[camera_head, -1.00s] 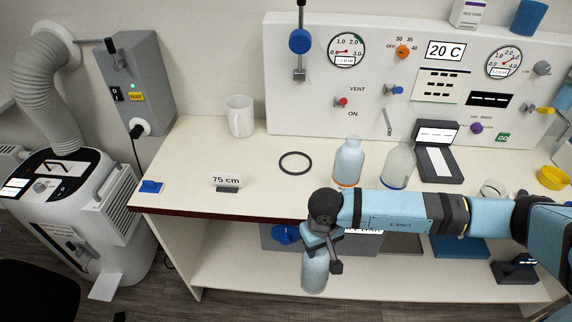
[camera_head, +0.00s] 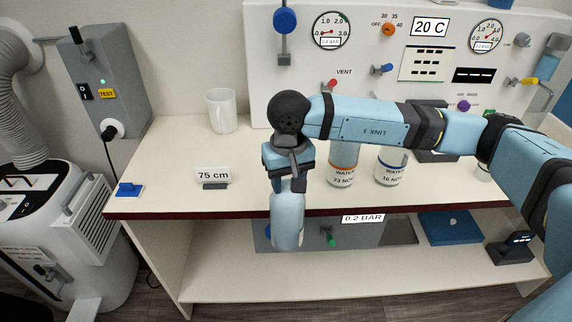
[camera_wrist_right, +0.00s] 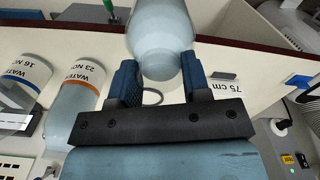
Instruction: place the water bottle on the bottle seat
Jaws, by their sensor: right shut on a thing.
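My right gripper (camera_head: 288,182) is shut on a pale blue water bottle (camera_head: 288,222), which hangs in front of the counter's front edge. In the right wrist view the bottle (camera_wrist_right: 160,40) sits between the blue fingers of the gripper (camera_wrist_right: 157,82). A thin dark ring (camera_wrist_right: 152,97) on the counter, possibly the bottle seat, shows partly between the fingers. In the head view my right arm hides it. My left gripper is not in view.
Two bottles, one with an orange-banded label (camera_head: 341,175) and one with a blue-banded label (camera_head: 390,170), stand on the counter (camera_head: 165,160) behind my arm. A white mug (camera_head: 222,110), a "75 cm" sign (camera_head: 214,176) and a blue block (camera_head: 129,190) are to the left.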

